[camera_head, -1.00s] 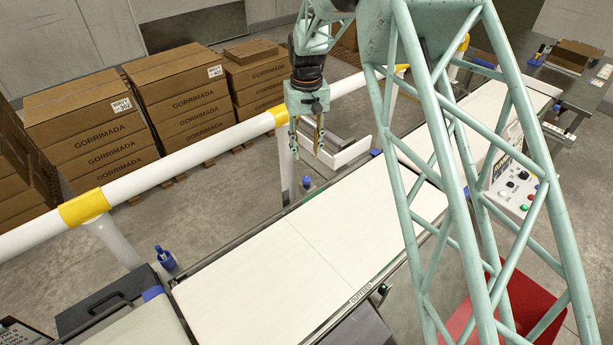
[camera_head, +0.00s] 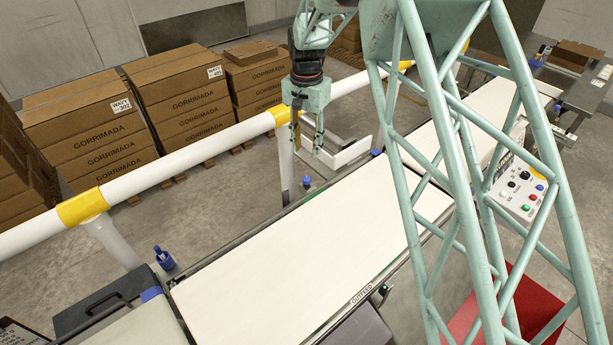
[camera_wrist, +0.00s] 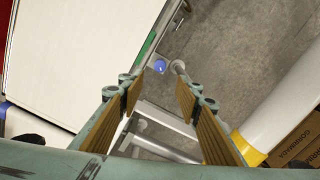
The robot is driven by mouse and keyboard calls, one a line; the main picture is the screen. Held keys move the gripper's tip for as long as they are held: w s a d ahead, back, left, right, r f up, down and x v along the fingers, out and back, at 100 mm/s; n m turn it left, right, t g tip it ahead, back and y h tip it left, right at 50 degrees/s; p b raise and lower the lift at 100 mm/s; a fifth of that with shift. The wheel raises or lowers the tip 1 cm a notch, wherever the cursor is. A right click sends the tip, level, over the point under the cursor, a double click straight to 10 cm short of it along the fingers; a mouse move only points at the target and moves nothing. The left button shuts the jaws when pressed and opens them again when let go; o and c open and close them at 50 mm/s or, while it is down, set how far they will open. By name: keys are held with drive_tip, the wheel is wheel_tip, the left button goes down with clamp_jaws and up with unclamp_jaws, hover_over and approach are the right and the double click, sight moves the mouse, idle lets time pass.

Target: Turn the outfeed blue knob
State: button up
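The outfeed belt (camera_head: 300,250) is a long white surface with an "OUTFEED" label on its near edge. A small blue knob (camera_head: 306,181) is at its far side, by the rail post. In the wrist view a round blue knob (camera_wrist: 159,66) shows beside the belt, apart from the fingers and just past the gap between them. My gripper (camera_head: 307,150) hangs above and behind the belt's far edge, pointing down. The wrist view shows my gripper (camera_wrist: 157,88) open and empty, its two fingers well apart. I cannot tell its height above the knob.
A white rail (camera_head: 160,163) with yellow bands runs behind the belt. A white bracket (camera_head: 345,153) stands close to my gripper. Another blue knob (camera_head: 165,260) is at the left. A control box (camera_head: 520,190) stands right, above a red bin (camera_head: 535,305). Stacked cartons (camera_head: 180,95) are behind.

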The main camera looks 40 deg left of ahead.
sight(307, 178)
drive_tip(key=shift+f, duration=0.15)
drive_tip(key=shift+f, duration=6.75)
drive_tip(key=c, duration=0.9)
drive_tip(key=shift+o, duration=0.2)
